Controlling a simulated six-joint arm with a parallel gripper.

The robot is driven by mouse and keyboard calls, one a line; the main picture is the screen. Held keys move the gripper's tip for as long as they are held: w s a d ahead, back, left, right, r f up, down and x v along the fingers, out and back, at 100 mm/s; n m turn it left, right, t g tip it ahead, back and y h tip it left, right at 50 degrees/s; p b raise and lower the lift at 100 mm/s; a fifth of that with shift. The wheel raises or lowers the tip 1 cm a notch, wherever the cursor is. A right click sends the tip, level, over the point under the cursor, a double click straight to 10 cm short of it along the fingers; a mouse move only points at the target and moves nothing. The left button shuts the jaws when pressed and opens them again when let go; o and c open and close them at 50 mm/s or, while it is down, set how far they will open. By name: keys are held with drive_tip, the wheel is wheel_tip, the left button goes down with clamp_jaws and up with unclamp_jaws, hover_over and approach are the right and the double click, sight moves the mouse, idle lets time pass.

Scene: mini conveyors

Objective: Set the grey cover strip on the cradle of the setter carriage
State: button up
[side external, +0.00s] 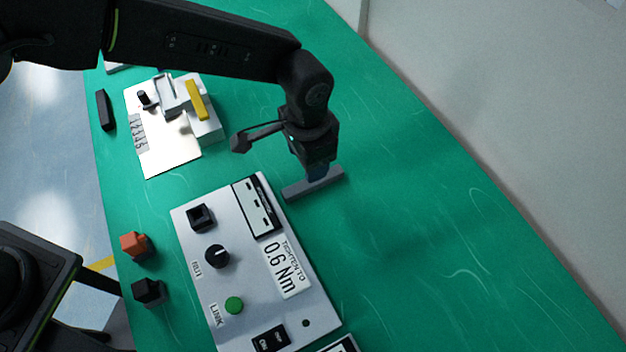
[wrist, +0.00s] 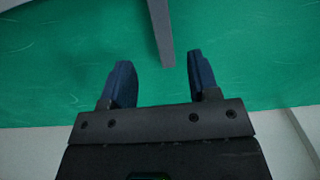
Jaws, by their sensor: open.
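The grey cover strip (side external: 299,191) lies on the green mat just beyond the far edge of the control panel. My gripper (side external: 318,171) points down over the strip. In the wrist view the strip (wrist: 160,25) runs in from the top, and its near end shows in the gap between the two blue fingertips (wrist: 161,62). The fingers are open, with space on both sides of the strip; I cannot tell how far above it they are. A white fixture with a yellow bar (side external: 197,100), seemingly the setter carriage (side external: 207,126), stands on a plate at upper left; its cradle is not clear.
The control panel (side external: 245,290) with knob, switches and green button fills the lower middle. An orange block (side external: 134,245) and black blocks (side external: 148,291) (side external: 105,110) lie along the left edge. The mat (side external: 430,220) is clear to the right, up to the wall.

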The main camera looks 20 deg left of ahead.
sight(294, 192)
wheel_tip(294, 192, down, 9)
drive_tip(key=shift+w+a+f, duration=0.1)
idle(0.4)
clamp_jaws()
idle(0.4)
